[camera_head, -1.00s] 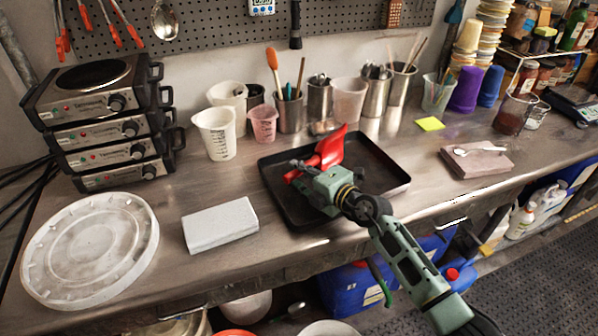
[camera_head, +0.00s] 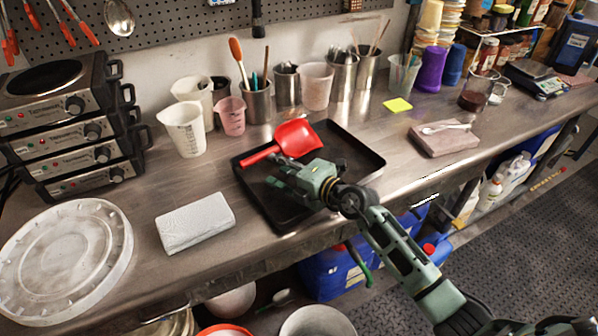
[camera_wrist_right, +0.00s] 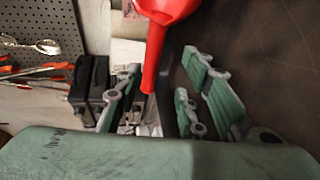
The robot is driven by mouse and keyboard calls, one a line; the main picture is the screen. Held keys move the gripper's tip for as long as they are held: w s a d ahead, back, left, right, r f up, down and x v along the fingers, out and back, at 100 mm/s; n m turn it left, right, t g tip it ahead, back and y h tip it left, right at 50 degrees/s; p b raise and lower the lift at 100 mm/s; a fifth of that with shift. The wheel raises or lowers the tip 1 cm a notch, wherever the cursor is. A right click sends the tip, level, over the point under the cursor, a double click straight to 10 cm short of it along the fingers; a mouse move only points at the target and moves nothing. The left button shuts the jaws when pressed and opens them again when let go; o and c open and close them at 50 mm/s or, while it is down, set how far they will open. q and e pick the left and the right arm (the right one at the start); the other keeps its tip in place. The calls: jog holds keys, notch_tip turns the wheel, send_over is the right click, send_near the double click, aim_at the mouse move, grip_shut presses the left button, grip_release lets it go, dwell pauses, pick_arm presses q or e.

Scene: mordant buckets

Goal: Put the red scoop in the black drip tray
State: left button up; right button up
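The red scoop (camera_head: 297,139) lies at the back left of the black drip tray (camera_head: 370,150). Its bowl is by the back rim and its handle points left, the end over the tray's back left corner. I cannot tell whether it touches the rim. My right gripper (camera_head: 276,174) is open and empty, low over the tray, just in front of the handle and apart from it. In the right wrist view the scoop (camera_wrist_right: 153,50) shows beyond the spread fingers, its handle pointing down between them. My left gripper is not in view.
Beakers, with a pink cup (camera_head: 231,117) among them, and metal tool pots stand behind the tray. A white block (camera_head: 195,223) and a round white lid (camera_head: 66,258) lie to the left. A brown block (camera_head: 443,140) with a spoon lies to the right.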

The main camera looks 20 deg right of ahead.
jog(key=v, duration=0.9)
jog(key=shift+w+r, duration=0.15)
jog(key=shift+r, duration=0.1)
